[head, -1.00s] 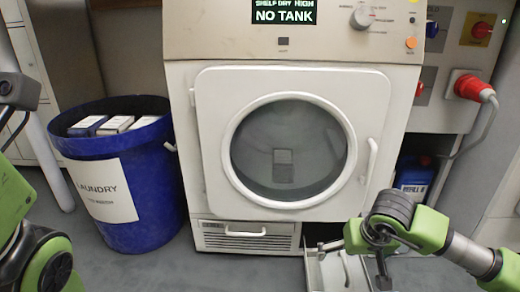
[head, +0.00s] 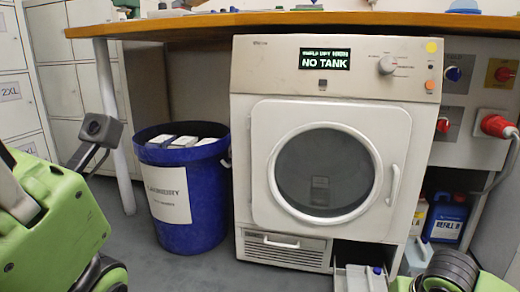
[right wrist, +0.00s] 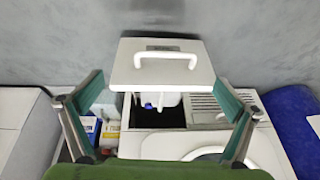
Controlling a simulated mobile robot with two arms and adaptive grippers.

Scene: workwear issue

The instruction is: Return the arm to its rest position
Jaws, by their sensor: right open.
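My right gripper (right wrist: 159,79) is open in the right wrist view, with its two teal-padded fingers wide apart. The white front of the pulled-out drawer (right wrist: 160,65) and its handle show between and beyond the fingers. I cannot tell how far apart gripper and drawer are, but nothing is gripped. In the head view only my right wrist shows, at the bottom right corner; its fingers are out of frame.
The white dryer (head: 248,180) reads NO TANK, with its round door shut. Its lower drawer (head: 345,282) stands out, with a blue cap (head: 377,271) inside. A blue laundry bin (head: 195,225) stands left. A wooden worktop (head: 300,18) runs above.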

